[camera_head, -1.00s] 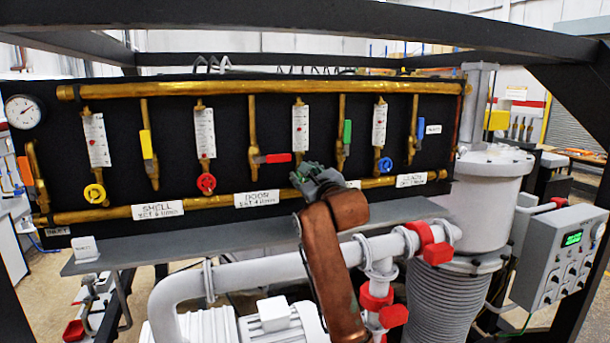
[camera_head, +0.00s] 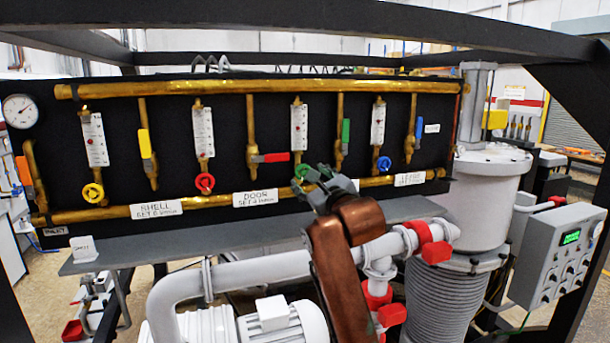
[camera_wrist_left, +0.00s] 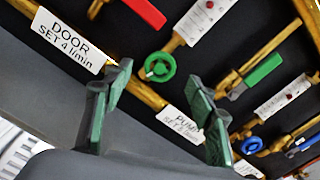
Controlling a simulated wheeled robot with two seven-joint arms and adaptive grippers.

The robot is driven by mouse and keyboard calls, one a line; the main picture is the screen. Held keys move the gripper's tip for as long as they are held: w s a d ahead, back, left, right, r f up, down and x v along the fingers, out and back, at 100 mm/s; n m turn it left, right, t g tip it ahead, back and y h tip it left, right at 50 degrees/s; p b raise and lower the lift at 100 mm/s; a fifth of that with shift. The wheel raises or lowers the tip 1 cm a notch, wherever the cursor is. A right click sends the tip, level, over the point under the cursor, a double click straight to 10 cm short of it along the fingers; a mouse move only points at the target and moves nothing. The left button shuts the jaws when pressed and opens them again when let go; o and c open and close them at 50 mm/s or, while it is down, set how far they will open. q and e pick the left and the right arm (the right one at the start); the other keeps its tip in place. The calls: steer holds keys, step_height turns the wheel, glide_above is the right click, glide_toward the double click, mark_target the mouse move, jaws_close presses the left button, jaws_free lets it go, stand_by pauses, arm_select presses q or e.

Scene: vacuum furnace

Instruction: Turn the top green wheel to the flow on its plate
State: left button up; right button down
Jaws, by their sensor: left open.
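A green wheel (camera_head: 301,172) sits at the foot of a white flow tube (camera_head: 299,125) on the black panel. In the left wrist view the wheel (camera_wrist_left: 160,66) shows whole, beyond and between the two fingertips, and nothing grips it. My left gripper (camera_head: 318,174) is open and empty, just right of the wheel in the head view. Its two green-padded fingers (camera_wrist_left: 158,80) stand wide apart. A red mark (camera_wrist_left: 209,4) shows in the tube. A plate (camera_wrist_left: 180,125) lies lower right of the wheel; it seems to read PUMP, its number unclear. My right gripper is not in view.
The DOOR plate (camera_head: 262,198) reads set 4 l/min. A red lever (camera_head: 270,157) and a green lever (camera_head: 346,131) flank the flow tube. Red (camera_head: 205,183), yellow (camera_head: 93,193) and blue (camera_head: 384,163) wheels sit along the panel. A grey shelf (camera_head: 190,244) juts out below.

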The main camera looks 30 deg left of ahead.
arm_select(q)
steer(key=v, duration=0.6)
stand_by(0.3)
